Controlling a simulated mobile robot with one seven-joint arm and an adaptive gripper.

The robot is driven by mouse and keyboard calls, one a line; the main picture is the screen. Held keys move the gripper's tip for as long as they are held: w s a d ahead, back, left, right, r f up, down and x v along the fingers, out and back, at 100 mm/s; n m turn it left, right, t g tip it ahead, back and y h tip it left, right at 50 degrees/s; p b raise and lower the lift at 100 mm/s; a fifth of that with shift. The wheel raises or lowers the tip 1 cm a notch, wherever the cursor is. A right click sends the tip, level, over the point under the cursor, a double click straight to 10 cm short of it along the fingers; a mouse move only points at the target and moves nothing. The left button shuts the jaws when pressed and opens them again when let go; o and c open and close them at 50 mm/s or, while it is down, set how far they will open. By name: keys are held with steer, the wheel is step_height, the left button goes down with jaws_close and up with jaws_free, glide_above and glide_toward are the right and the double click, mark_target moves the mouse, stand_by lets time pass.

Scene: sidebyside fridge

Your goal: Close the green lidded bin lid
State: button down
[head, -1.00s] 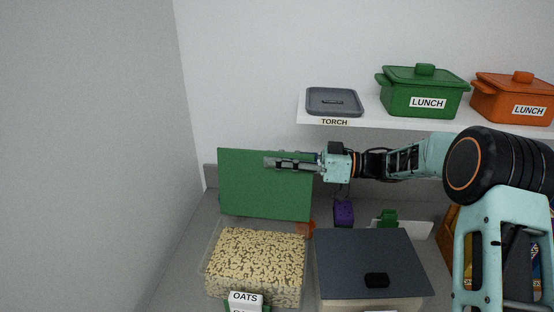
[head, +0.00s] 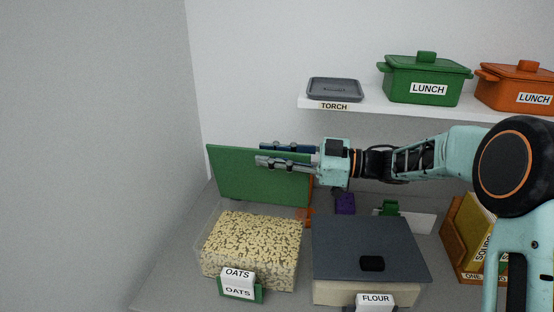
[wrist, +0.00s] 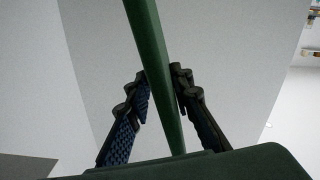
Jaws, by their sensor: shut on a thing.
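The green lid (head: 262,185) stands raised, leaning back behind its clear bin (head: 299,272) full of oat-like pieces. My gripper (head: 259,155) reaches in from the right at the lid's upper edge, one finger in front and the other behind. In the wrist view, the lid (wrist: 147,40) runs as a thin green edge between the fingertips (wrist: 163,80). My gripper is shut on the lid. The bin's open top faces up, and an OATS label (head: 238,274) with a green holder is at its front.
A dark-lidded FLOUR bin (head: 350,250) stands to the right of the oats. A wall closes the left side.

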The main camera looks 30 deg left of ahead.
steer(key=s+d+f+n+b, duration=0.3)
steer(key=s+f+n+b, duration=0.5)
steer(key=b, duration=1.1)
steer(key=shift+s+d+f+n, duration=0.2)
steer(key=shift+s+n, duration=1.45)
steer(key=shift+n, duration=0.35)
steer(key=c, duration=1.8)
jaws_free()
steer(key=shift+c, duration=0.2)
steer(key=shift+f, duration=0.1)
steer(key=v, duration=1.2)
